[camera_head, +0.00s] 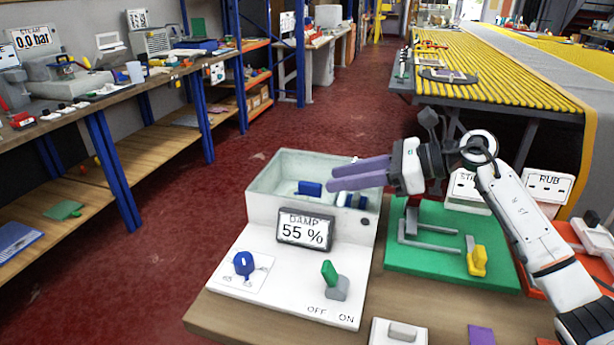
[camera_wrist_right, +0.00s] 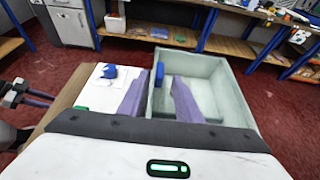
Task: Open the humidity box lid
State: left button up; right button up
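The humidity box (camera_head: 262,207) is a pale box with greenish walls behind a white panel, with a display (camera_head: 305,230) reading DAMP 55 %. Its inside shows from above, and I cannot make out whether a clear lid covers it. A blue block (camera_head: 310,188) shows within its outline; I cannot tell whether it is a lid handle. My right gripper (camera_head: 332,177) has purple fingers, apart and empty, over the box's right part. In the right wrist view, a blue piece (camera_wrist_right: 158,75) shows between the fingers. My left gripper (camera_wrist_right: 48,99) seems to show small at that view's left edge.
The panel has a blue knob (camera_head: 243,263) and a green lever (camera_head: 329,272) by OFF and ON marks. A green mat (camera_head: 408,260) with grey bars and a yellow piece (camera_head: 477,261) lies to the right. Red floor (camera_head: 200,240) is open to the left.

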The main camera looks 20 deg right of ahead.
aim_at(312, 184)
jog(key=p+x, duration=0.1)
jog(key=x, duration=0.6)
jog(key=shift+w+a+f, duration=0.1)
jog(key=shift+w+a, duration=0.1)
jog(key=shift+a, duration=0.05)
grip_shut()
